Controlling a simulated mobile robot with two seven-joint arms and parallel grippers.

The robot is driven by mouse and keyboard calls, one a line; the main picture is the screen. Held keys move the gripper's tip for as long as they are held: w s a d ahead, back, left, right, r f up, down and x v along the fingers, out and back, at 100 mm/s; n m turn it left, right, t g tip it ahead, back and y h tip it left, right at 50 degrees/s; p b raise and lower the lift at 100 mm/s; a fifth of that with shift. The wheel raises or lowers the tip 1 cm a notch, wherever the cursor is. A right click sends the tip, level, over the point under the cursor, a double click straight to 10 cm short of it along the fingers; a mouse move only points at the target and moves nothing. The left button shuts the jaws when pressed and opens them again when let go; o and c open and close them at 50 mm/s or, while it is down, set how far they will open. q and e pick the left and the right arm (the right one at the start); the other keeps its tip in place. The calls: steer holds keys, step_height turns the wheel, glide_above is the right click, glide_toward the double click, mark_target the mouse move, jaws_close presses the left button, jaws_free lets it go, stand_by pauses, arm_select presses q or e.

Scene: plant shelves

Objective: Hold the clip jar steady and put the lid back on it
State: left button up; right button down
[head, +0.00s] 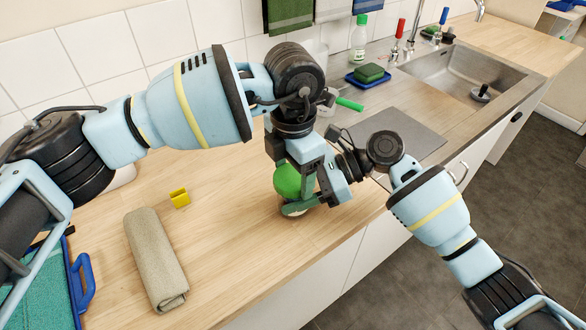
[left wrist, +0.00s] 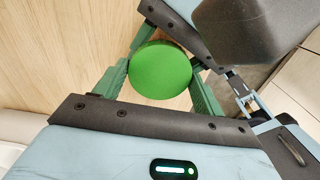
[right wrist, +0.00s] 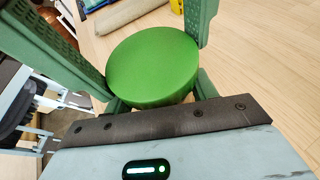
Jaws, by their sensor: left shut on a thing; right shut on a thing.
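The round green lid (head: 287,180) is at the mouth of the clip jar (head: 293,211), over the wooden counter. My left gripper (head: 297,172) comes down from above and is shut on the lid; the lid's top also shows in the left wrist view (left wrist: 160,70). My right gripper (head: 303,205) reaches in from the right, low, and is shut on the jar. The lid (right wrist: 152,62) hides the jar in the right wrist view. The fingers cover much of the jar, and I cannot tell whether the lid is seated or slightly above the rim.
A yellow piece (head: 180,198) and a rolled beige towel (head: 155,260) lie to the left on the counter. A blue tray (head: 75,285) is at the far left. A grey mat (head: 400,130), a green sponge (head: 369,73) and the sink (head: 465,75) are behind right.

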arm_select(q)
steer(key=m, duration=0.9)
steer(key=o, duration=1.1)
steer(key=shift+r, duration=2.3)
steer(key=shift+c, duration=0.5)
